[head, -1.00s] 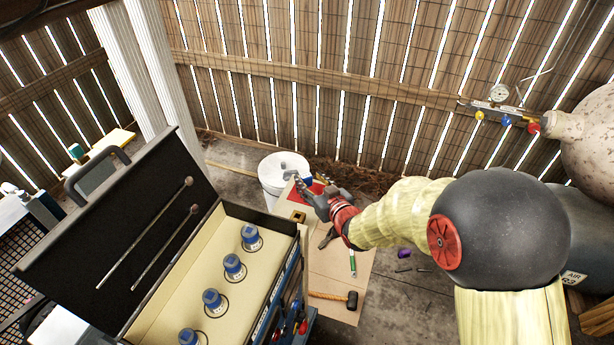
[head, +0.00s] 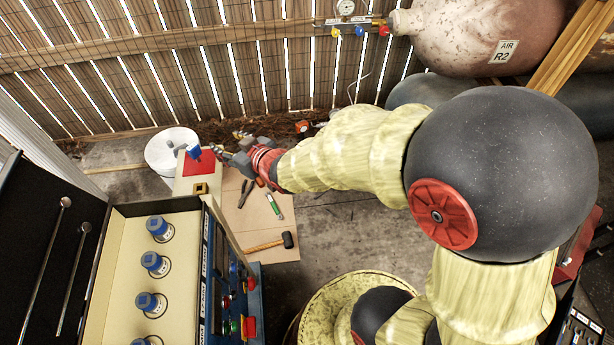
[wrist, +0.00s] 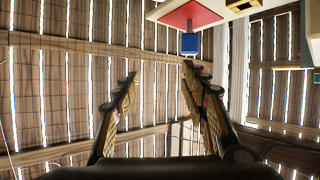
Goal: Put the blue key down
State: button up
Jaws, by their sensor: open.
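The blue key (head: 195,152) shows as a small blue block at the far edge of a red square (head: 201,166) on a pale box top. In the wrist view, the blue key (wrist: 190,43) sits at the edge of the red square (wrist: 190,14), just beyond the right fingertip. I cannot tell how much of it rests on the red. My gripper (head: 219,151) is beside the key, to its right in the head view. In the wrist view, its two fingers (wrist: 160,73) are spread with nothing between them.
A white bucket (head: 172,148) stands behind the box. A case with several blue-capped items (head: 151,262) is at the lower left. A hammer (head: 268,244) and a green-handled tool (head: 273,205) lie on a board. Gauge and valves (head: 347,20) and a tank (head: 455,35) are behind.

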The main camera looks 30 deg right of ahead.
jog(key=s+d+r+m+g+h, duration=0.3)
jog(key=s+d+r+h, duration=0.1)
jog(key=s+d+r, duration=0.6)
jog(key=s+r+m+g, duration=0.1)
jog(key=s+g, duration=0.2)
jog(key=s, duration=1.4)
jog(key=shift+s+g, duration=0.3)
jog(key=shift+g, duration=0.1)
jog(key=shift+a, duration=0.1)
